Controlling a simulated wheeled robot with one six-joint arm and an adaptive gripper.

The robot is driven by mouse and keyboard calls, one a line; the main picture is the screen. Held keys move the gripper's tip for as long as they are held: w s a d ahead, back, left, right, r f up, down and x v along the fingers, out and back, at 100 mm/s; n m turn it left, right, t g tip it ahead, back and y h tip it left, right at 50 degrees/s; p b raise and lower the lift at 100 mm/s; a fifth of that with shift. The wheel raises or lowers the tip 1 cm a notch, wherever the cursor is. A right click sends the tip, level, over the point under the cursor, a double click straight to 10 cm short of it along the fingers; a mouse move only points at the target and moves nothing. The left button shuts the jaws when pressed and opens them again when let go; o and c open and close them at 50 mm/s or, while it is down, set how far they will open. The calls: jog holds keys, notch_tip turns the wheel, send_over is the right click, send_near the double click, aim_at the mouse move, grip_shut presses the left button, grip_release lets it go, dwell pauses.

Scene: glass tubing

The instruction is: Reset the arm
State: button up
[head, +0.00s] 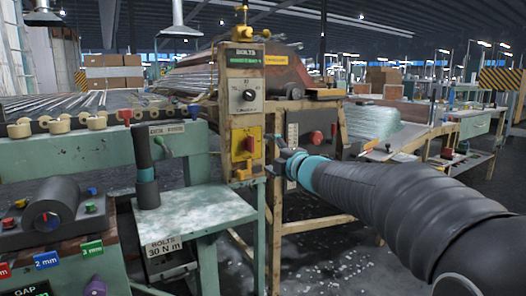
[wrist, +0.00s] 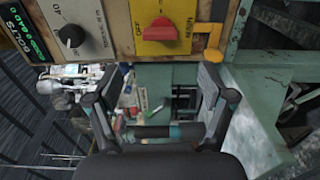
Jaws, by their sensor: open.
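My gripper (wrist: 150,76) is open, with its two dark fingers spread and nothing between them. In the head view my gripper (head: 283,158) is at the end of my arm, just right of the control post; its fingers are hard to make out there. The control post (head: 243,112) carries a green-lit display, a black dial (head: 249,95) and a yellow plate with a red switch (head: 249,144). In the wrist view the red switch (wrist: 160,30) and the black dial (wrist: 72,37) lie beyond the fingertips, apart from them.
A green bench (head: 85,158) is at the left, with a low pale-topped table (head: 190,208) carrying a dark upright cylinder (head: 146,172). A wooden-framed stand (head: 316,222) is behind my gripper. Glass tubing (head: 185,80) lies at the back. Open floor shows at the right.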

jog(key=shift+s+d, duration=0.25)
jog(key=shift+s, duration=0.05)
jog(key=d+f+m+h, duration=0.7)
jog(key=d+f+m, duration=0.1)
jog(key=f+m, duration=0.1)
jog(key=s+d+f+m+g+h+p, duration=0.2)
jog(key=s+d+f+m+g+h, duration=0.25)
jog(key=s+d+f+m, duration=0.45)
jog(key=s+f+m+g+p, duration=0.15)
jog(key=s+m+g, duration=0.4)
jog(key=s, duration=1.55)
jog(key=s+r+m+y+p, duration=0.1)
jog(key=s+r+p, duration=0.3)
jog(key=s, duration=0.6)
jog(key=shift+r+t, duration=0.15)
jog(key=shift+t, duration=0.15)
